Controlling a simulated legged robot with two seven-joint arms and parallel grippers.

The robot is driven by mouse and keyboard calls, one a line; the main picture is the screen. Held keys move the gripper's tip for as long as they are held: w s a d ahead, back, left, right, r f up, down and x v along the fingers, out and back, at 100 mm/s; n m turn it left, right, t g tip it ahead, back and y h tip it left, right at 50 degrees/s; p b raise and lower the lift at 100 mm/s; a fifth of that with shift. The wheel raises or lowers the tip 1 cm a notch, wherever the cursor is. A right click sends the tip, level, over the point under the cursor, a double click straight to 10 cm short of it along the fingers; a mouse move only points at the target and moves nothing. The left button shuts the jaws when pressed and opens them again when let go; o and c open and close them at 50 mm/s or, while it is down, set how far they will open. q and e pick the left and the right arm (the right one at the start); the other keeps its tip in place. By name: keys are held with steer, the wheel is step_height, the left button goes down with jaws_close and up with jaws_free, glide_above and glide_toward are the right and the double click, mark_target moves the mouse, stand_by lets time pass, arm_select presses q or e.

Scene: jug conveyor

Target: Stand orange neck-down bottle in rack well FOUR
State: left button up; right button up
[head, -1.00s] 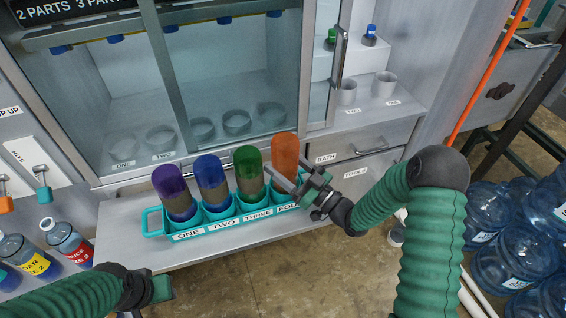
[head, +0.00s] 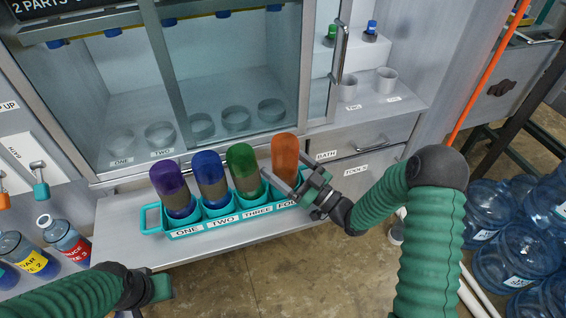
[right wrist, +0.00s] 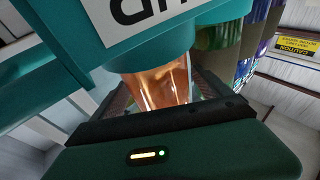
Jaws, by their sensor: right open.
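The orange bottle (head: 285,152) stands neck-down and upright in well FOUR of the teal rack (head: 152,219), at its right end. My right gripper (head: 284,184) is at this bottle with its fingers apart, coming from the right and front. In the right wrist view the orange bottle (right wrist: 158,85) shows between the jaws, below the teal rack's labelled wall (right wrist: 200,20). Whether the fingers touch the bottle cannot be told. My left gripper (head: 160,288) is at the lower left, away from the rack; its fingers are not clear.
Purple (head: 170,180), blue (head: 211,175) and green (head: 243,165) bottles stand neck-down in wells ONE, TWO and THREE. Labelled bottles (head: 65,238) stand at the left. A glass-fronted cabinet is behind the rack. The shelf front (head: 190,252) is clear.

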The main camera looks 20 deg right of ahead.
steer(key=shift+s, duration=0.1)
steer(key=v, duration=1.2)
steer(key=shift+d+f+b, duration=0.15)
steer(key=shift+f+b, duration=0.05)
steer(key=shift+b, duration=0.2)
steer(key=shift+a+r, duration=0.1)
steer(key=shift+a, duration=0.15)
steer(key=shift+d, duration=0.15)
